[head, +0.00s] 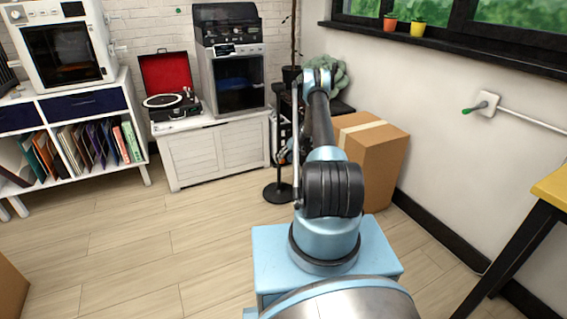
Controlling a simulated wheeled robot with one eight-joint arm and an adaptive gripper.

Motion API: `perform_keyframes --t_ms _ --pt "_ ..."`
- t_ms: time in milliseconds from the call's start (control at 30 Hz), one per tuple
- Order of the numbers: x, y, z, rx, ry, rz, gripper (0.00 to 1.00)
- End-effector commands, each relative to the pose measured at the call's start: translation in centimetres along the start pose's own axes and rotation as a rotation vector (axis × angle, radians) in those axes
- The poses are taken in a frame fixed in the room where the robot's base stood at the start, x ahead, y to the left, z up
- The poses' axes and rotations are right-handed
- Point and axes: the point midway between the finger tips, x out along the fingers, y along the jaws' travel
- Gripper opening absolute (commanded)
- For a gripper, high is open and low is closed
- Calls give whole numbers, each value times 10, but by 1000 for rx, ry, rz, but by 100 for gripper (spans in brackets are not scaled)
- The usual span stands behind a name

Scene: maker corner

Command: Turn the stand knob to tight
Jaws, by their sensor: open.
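A slim stand with a round black base (278,192) is on the floor, left of my arm and in front of the white cabinet's right end. A thin upright pole (296,110) shows beside my arm above it. My arm reaches up and forward over this area and covers part of the stand. I cannot make out the stand's knob or its setting. What seems to be my gripper (284,153) shows small and partly hidden beside the pole. It is open, and I cannot tell whether it touches the stand.
A cardboard box (378,165) stands right of my arm by the wall. A white cabinet (215,152) carries a red-lidded turntable (170,100) and a machine (235,70). A yellow-topped table (552,188) is at right.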

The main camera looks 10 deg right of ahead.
Motion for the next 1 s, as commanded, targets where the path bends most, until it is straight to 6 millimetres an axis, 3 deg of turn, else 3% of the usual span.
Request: perform_keyframes --t_ms 300,500,1000 --pt "-55 0 0 1 -1 -1 51" --pt "-78 0 1 0 -1 -1 51" --pt "-88 0 1 0 -1 -1 51"
